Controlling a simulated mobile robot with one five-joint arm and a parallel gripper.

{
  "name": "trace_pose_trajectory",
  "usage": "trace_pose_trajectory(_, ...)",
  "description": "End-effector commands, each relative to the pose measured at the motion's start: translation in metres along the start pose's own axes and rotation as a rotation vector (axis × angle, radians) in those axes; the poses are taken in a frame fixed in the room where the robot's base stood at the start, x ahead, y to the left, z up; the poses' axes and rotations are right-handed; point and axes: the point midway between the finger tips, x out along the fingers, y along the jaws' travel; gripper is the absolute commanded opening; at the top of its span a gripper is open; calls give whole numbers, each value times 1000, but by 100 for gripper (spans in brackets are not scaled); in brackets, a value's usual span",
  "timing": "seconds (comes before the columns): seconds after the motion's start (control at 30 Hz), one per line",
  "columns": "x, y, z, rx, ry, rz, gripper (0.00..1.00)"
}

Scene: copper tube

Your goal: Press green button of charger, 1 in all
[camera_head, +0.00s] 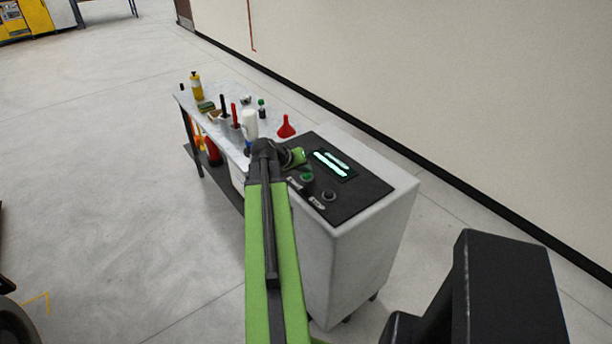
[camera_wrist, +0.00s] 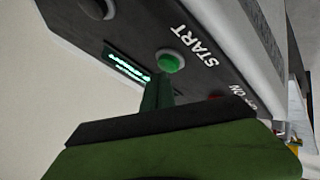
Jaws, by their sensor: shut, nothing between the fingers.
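The charger (camera_head: 355,255) is a white cabinet with a black sloping panel on top. Its green button (camera_head: 307,177) sits in a grey ring by the START label. In the wrist view the green button (camera_wrist: 170,62) shows just beyond my gripper's fingertips (camera_wrist: 159,80).
A dark button (camera_head: 328,195) by the STOP label is right of the green one. A table (camera_head: 222,92) with bottles, a red funnel (camera_head: 286,127) and tools adjoins the charger at the left. A wall (camera_head: 430,70) runs behind. Open floor (camera_head: 110,170) lies left.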

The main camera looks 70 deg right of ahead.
Motion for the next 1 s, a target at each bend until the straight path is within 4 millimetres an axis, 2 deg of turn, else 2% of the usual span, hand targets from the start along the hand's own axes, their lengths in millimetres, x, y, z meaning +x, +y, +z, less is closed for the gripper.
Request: trace_pose_trajectory(1.0,6,-5,5,0,0,0,0)
